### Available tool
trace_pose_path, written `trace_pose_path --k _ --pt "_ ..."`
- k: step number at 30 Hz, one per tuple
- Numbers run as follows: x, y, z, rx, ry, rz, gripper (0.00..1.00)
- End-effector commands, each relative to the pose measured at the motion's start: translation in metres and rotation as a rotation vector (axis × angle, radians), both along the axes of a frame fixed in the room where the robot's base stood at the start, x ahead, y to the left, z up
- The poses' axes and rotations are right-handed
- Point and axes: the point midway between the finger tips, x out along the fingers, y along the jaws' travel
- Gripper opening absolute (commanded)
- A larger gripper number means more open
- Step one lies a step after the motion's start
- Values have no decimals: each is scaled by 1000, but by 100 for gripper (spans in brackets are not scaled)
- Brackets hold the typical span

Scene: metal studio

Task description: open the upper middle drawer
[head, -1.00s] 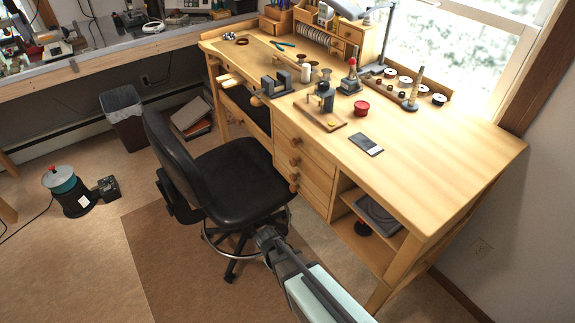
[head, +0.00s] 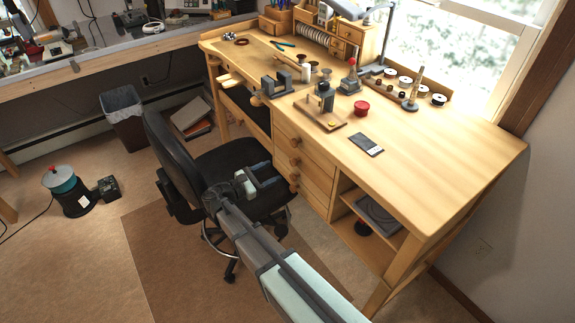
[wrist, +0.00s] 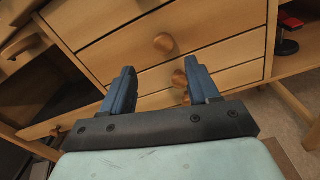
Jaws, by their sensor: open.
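The wooden desk has a stack of drawers with round wooden knobs below its top, all closed. In the head view the second drawer from the top (head: 311,169) has a knob (head: 294,161). My gripper (head: 281,172) is open and empty, over the chair seat, its fingers toward the drawer fronts. In the wrist view a large knob (wrist: 164,43) sits on a drawer front (wrist: 215,55), ahead of the gap between my fingertips (wrist: 159,68) and apart from them. It appears to be the second drawer's. Lower knobs (wrist: 180,78) are partly behind my right finger.
A black office chair (head: 184,135) stands close to the drawers, below and beside my gripper. An open shelf (head: 362,245) is right of the drawers. Tools cover part of the desktop (head: 440,150). Carpet in front is partly clear.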

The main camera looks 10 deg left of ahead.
Motion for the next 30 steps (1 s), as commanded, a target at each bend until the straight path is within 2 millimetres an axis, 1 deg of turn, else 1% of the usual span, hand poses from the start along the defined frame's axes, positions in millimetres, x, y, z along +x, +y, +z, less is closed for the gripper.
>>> trace_pose_path --k 3,6,13,17,24,30 --pt "-2 -2 3 -90 68 -13 60" --pt "-3 -3 3 -140 118 -20 60" --pt "0 -7 2 -182 161 -20 60" --pt "10 -16 2 -182 162 -21 60" --pt "33 -40 2 -180 161 -21 60" --pt "46 -53 2 -180 161 -20 60"
